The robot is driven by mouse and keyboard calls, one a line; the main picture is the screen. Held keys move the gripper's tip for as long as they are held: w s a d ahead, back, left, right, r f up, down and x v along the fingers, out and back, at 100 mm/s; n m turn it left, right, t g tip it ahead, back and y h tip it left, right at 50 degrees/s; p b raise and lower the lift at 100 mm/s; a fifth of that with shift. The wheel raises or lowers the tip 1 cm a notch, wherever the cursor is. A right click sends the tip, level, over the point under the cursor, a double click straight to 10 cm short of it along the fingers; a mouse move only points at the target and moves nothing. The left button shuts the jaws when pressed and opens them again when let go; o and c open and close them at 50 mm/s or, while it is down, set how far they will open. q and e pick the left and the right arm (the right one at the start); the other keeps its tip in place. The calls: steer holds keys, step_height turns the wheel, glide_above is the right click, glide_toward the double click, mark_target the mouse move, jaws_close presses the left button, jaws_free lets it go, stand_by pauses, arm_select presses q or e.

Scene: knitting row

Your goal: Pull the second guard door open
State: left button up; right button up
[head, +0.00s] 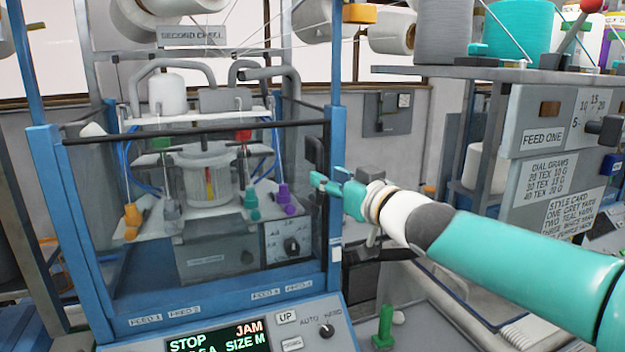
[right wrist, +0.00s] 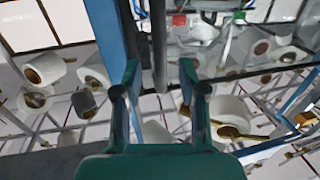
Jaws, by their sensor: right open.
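The guard door (head: 110,215) is a clear panel with a dark top rail, set in the blue frame of the machine under a "SECOND" sign (head: 192,35); it looks shut. A black handle (head: 313,155) is at its right side, by the blue post (head: 336,200). My teal right gripper (head: 317,181) is open, with its fingertips just in front of the handle's lower end. In the right wrist view the open fingers (right wrist: 159,80) have a dark upright bar (right wrist: 158,40) ahead between them. I cannot tell whether they touch it. My left gripper is out of view.
Below the door a control panel (head: 240,335) reads "STOP" and "JAM". A green peg-like part (head: 385,325) stands right of it. Behind the door are coloured feeders and a knitting cylinder (head: 210,175).

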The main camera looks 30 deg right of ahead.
mark_target(318, 196)
steer(key=shift+w+d, duration=0.1)
steer(key=shift+w, duration=2.15)
jaws_close()
